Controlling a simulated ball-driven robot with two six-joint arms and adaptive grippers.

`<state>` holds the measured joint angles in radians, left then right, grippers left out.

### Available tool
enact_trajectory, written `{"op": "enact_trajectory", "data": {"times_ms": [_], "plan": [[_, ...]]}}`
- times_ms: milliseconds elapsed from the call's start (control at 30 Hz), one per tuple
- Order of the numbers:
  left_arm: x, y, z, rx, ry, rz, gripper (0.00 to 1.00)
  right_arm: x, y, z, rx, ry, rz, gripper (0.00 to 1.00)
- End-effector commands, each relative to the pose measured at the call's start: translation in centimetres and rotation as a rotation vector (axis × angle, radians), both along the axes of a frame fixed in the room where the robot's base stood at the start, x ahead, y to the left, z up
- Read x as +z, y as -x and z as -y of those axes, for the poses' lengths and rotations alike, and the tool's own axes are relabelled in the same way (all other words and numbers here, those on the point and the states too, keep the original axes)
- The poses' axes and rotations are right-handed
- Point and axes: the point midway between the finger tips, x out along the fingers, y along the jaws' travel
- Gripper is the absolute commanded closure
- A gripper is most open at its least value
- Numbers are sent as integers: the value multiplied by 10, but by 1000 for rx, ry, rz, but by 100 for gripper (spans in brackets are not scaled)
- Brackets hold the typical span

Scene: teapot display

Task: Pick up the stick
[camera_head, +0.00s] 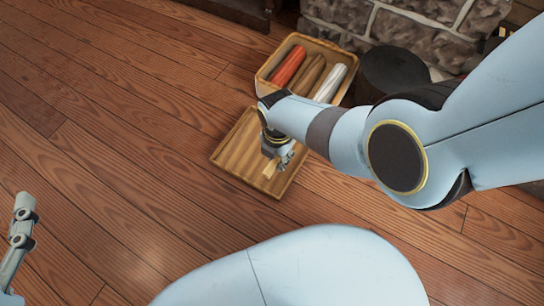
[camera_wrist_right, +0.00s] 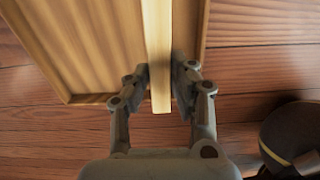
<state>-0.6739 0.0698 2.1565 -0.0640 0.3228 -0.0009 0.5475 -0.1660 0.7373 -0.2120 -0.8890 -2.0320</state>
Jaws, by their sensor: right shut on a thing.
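The stick is a pale wooden bar (camera_wrist_right: 158,50). In the right wrist view it runs from the top edge down between the fingers of my right gripper (camera_wrist_right: 160,82). The fingers are shut on it, one on each side. In the head view only the stick's light end (camera_head: 269,169) shows below my right gripper (camera_head: 277,158), over the wooden tray (camera_head: 234,160). I cannot tell whether the stick touches the tray. My left gripper (camera_head: 23,222) shows in part at the left edge, away from the tray; its fingertips are not clear.
A wooden box (camera_head: 263,82) behind the tray holds a red roll (camera_head: 288,66), a brown roll (camera_head: 306,74) and a white roll (camera_head: 330,83). A dark round object (camera_head: 392,72) stands right of it, by a stone wall (camera_head: 420,22). The floor at left is clear.

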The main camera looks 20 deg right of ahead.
Motion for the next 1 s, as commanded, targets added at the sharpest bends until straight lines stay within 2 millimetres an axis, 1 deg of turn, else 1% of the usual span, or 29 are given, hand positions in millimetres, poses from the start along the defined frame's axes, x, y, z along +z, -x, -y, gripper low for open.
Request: {"op": "enact_trajectory", "data": {"times_ms": [33, 100, 167, 200, 233, 267, 300, 367, 500, 633, 800, 1000], "plan": [[-12, 11, -1, 7, 0, -62, 60, 5, -1, 5, -1, 1, 3, 100], [-31, 27, -4, 18, -1, -165, 60, 10, -1, 12, -1, 3, 5, 100], [-47, 40, -7, 32, -1, -281, 60, 18, -1, 21, 0, 3, 6, 100], [-58, 51, -8, 40, -2, -359, 60, 22, -1, 27, -1, 3, 6, 100], [-66, 60, -9, 45, -3, -415, 60, 24, -1, 31, -1, 3, 6, 100], [-68, 61, -10, 49, -4, -453, 60, 27, 0, 35, 0, 3, 7, 100], [-62, 53, -11, 52, -6, -484, 60, 31, 0, 42, 0, 3, 6, 100], [-58, 49, -12, 58, -7, -542, 60, 36, 1, 50, -1, 3, 7, 100], [-49, 46, -13, 67, -12, -667, 60, 46, 3, 68, -1, 2, 6, 100], [-39, 48, -14, 71, -16, -758, 60, 53, 5, 82, -1, 2, 4, 100], [-31, 52, -14, 73, -19, -840, 60, 58, 7, 94, 0, 0, 1, 100], [-27, 55, -14, 73, -22, -882, 60, 60, 8, 100, 0, 1, 1, 100]]}}
